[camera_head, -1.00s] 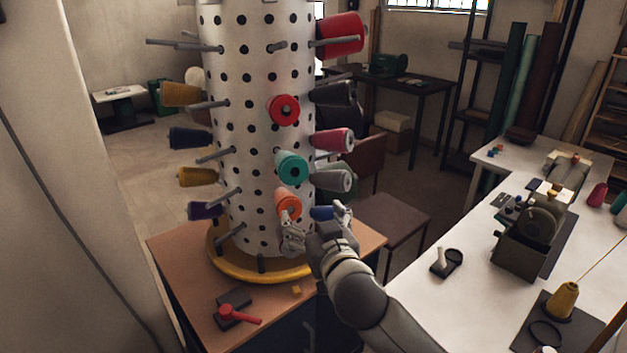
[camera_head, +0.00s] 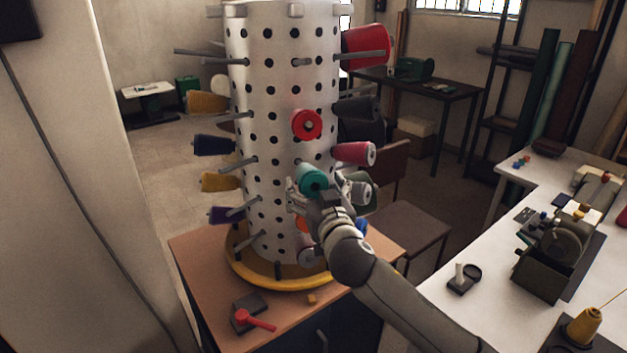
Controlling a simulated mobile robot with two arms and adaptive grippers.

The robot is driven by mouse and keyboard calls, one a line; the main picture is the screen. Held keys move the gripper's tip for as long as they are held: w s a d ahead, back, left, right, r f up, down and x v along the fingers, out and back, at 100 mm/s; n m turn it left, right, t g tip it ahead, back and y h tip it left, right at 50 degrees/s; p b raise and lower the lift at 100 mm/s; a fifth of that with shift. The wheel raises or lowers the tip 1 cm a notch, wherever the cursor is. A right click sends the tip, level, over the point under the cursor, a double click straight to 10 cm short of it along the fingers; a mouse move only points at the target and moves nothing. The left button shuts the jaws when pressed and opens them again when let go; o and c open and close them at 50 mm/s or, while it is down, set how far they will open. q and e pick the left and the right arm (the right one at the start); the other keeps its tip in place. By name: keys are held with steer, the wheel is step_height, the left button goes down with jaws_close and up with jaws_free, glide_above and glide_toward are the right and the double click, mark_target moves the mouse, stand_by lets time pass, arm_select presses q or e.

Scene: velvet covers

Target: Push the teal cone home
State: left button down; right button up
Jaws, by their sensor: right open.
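The teal cone (camera_head: 311,176) sits on a peg on the front of the white perforated column (camera_head: 275,130), its round end facing me. My right gripper (camera_head: 314,190) is open at the teal cone, with its fingers on either side of the cone's lower part. I cannot tell whether the fingers touch it. The peg behind the cone is hidden. An orange cone (camera_head: 301,224) below is mostly covered by my right gripper. My left gripper is not in view.
A red cone (camera_head: 307,124) is above the teal one, and a crimson cone (camera_head: 354,153) to its right. Bare pegs stick out at the left. The column stands on a yellow ring (camera_head: 250,273) on a wooden-topped cabinet. A white workbench (camera_head: 430,290) is at right.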

steer(key=shift+w+a, duration=0.15)
steer(key=shift+w, duration=0.55)
steer(key=c, duration=1.1)
steer(key=shift+f+b+x, duration=0.25)
steer(key=shift+b+x, duration=0.45)
steer(key=shift+x, duration=0.55)
steer(key=shift+f+b+x, duration=0.25)
steer(key=shift+b+x, duration=0.4)
steer(key=shift+x, duration=0.65)
steer(key=shift+c, duration=0.2)
steer(key=o, duration=1.1)
